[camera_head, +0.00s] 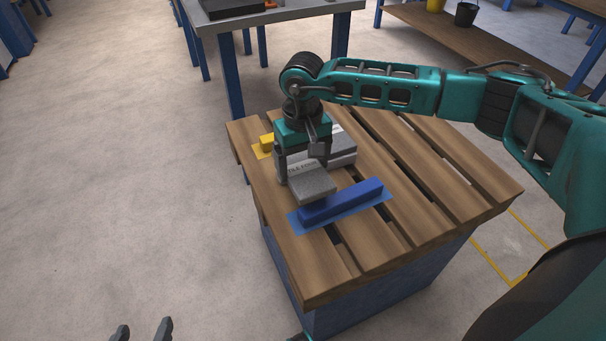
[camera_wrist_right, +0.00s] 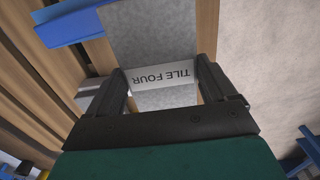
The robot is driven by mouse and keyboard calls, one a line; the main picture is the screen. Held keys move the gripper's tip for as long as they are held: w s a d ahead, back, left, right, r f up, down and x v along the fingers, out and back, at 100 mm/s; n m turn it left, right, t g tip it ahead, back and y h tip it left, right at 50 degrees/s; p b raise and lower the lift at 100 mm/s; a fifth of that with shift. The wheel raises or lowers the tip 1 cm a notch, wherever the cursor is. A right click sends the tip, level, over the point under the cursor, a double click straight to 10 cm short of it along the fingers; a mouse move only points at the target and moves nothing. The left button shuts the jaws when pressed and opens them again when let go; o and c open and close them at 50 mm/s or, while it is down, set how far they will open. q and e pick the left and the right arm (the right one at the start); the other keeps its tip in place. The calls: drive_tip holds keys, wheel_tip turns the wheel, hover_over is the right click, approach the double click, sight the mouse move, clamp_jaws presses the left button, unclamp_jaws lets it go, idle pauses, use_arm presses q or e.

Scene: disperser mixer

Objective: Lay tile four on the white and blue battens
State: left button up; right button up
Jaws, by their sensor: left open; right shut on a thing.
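Tile four (camera_head: 313,186) is a grey slab with a white labelled edge reading "TILE FOUR", clear in the right wrist view (camera_wrist_right: 165,75). My right gripper (camera_head: 303,168) is shut on it from above, one finger on each side. The blue batten (camera_head: 342,202) lies on a blue patch near the table's front; it also shows in the right wrist view (camera_wrist_right: 70,27). The tile's near end is just behind the batten's left part; I cannot tell whether they touch. I cannot make out the white batten. My left gripper (camera_head: 143,333) is open and empty at the bottom edge.
Other grey tiles (camera_head: 343,150) lie behind my right gripper on the slatted wooden table (camera_head: 440,180). A yellow batten (camera_head: 266,143) shows at the table's left side, partly hidden. The right-hand slats are clear. Another bench (camera_head: 290,12) stands behind.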

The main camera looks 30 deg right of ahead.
sight(303, 167)
wheel_tip(303, 167, down, 3)
drive_tip(key=shift+r+b, duration=0.1)
drive_tip(key=shift+b, duration=0.2)
drive_tip(key=shift+f, duration=0.3)
drive_tip(key=shift+f+b, duration=0.3)
drive_tip(key=o, duration=1.3)
use_arm(q)
drive_tip(key=shift+w+d+f, duration=0.15)
drive_tip(key=shift+d, duration=0.1)
use_arm(e)
drive_tip(key=shift+r, duration=0.1)
